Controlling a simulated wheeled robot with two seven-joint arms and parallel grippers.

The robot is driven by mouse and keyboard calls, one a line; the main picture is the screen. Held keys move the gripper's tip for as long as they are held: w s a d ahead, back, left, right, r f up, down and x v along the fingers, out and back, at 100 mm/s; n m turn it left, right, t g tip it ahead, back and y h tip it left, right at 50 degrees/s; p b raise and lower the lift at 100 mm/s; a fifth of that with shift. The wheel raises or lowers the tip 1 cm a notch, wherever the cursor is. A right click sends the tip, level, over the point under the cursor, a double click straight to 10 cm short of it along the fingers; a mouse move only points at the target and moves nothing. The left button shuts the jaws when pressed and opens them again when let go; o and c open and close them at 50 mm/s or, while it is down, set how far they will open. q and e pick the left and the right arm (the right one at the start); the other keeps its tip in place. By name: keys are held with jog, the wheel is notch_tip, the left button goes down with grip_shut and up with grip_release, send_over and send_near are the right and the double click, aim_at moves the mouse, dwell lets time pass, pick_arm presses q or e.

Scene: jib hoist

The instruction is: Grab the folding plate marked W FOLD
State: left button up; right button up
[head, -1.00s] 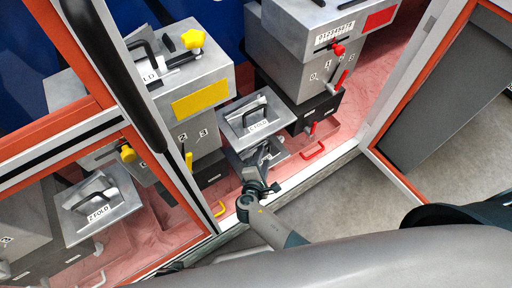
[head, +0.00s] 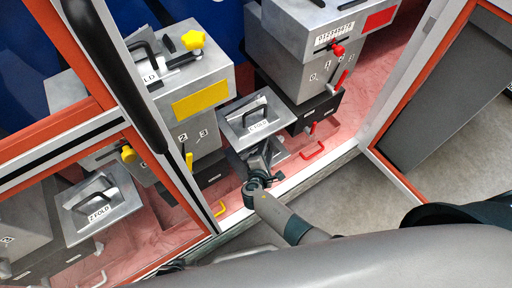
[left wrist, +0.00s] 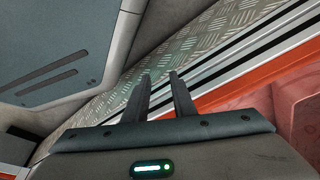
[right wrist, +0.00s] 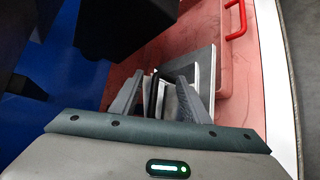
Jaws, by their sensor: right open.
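My right gripper (head: 266,152) is low between the cabinets in the head view, at a lower grey plate (head: 282,150) beneath a raised folding plate (head: 256,117). In the right wrist view my right gripper (right wrist: 163,80) is open, with a black handle (right wrist: 154,98) between its fingers and the grey plate (right wrist: 203,65) just beyond. No letter can be read on that plate, and the raised plate's letter is too small to read. Another plate (head: 112,193) at the left reads Z FOLD. My left gripper (left wrist: 160,74) is open and empty over a metal sill.
A grey cabinet with a yellow panel (head: 200,92) stands left of the plates, and one with red levers (head: 300,75) stands right. A red handle (head: 313,150) is close right of my right gripper. A white door frame (head: 400,80) bounds the right side.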

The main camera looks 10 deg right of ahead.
grip_shut()
pick_arm(q)
jog(key=shift+s+a, duration=0.1)
jog(key=shift+a, duration=0.45)
pick_arm(e)
jog(key=shift+s, duration=0.1)
